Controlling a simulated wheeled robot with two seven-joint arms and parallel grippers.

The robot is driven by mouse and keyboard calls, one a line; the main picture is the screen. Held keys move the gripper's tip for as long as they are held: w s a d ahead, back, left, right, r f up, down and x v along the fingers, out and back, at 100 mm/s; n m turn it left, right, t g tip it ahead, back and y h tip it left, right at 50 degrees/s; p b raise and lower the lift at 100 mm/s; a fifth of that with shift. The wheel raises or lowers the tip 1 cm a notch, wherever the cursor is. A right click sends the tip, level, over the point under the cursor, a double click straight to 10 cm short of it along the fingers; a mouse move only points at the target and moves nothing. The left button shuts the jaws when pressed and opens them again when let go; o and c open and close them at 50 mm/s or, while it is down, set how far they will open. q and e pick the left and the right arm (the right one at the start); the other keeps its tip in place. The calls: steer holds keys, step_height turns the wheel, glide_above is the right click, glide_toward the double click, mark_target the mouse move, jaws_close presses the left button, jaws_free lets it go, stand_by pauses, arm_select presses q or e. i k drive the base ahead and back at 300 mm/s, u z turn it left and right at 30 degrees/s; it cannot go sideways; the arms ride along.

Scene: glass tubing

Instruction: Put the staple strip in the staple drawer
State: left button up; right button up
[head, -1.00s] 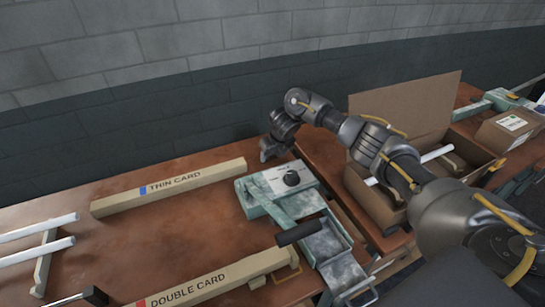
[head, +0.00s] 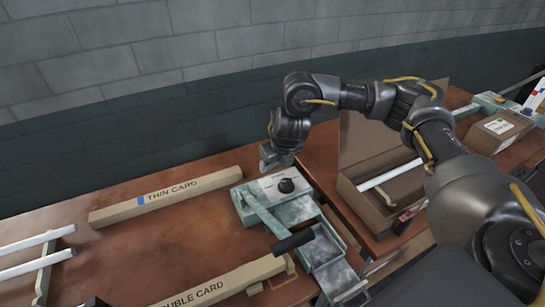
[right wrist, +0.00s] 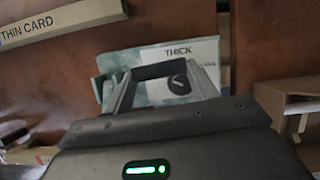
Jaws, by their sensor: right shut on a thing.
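The green and white stapling machine (head: 272,193) stands near the table's right edge, with a black dial on top and a black-handled lever. Its staple drawer (head: 337,273) appears pulled out as a pale metal tray at the front. My right gripper (head: 270,158) is above the machine's back end, pointing down. In the right wrist view its two fingers reach over the machine, with the dial showing between them. My left gripper is not in view.
A THIN CARD bar (head: 165,198) lies at the back and a DOUBLE CARD bar (head: 225,285) in front. White tubes (head: 35,240) rest on a stand at left. An open cardboard box (head: 375,205) stands right of the machine. Bare table lies between the bars.

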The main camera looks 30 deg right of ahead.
mark_target(309, 253)
steer(key=k, duration=1)
